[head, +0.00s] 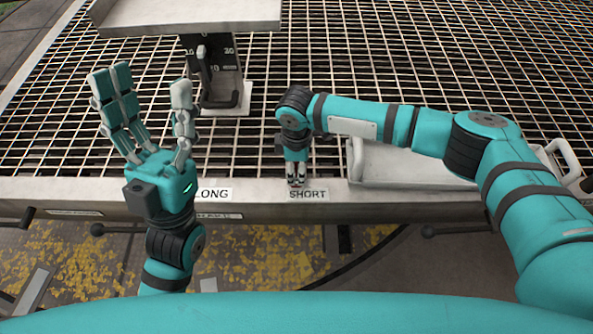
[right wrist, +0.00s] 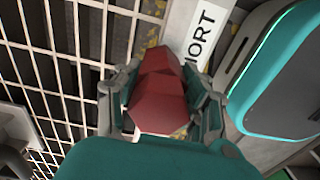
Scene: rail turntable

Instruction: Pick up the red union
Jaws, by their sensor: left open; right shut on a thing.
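The red union (right wrist: 160,95) is a dark red, faceted fitting in the middle of the right wrist view. My right gripper (right wrist: 163,100) is shut on it, with a finger against each side. In the head view my right gripper (head: 296,180) points down at the grating's front edge, just above the SHORT label, and the union is hidden there. My left gripper (head: 150,110) is open and empty, raised with its fingers spread upward, left of the LONG label.
A metal grating (head: 420,60) covers the table. A grey tray with handles (head: 400,170) lies right of my right gripper. A stand with a numbered scale (head: 225,80) is at the back. The labels LONG (head: 213,194) and SHORT (head: 308,195) mark the front rail.

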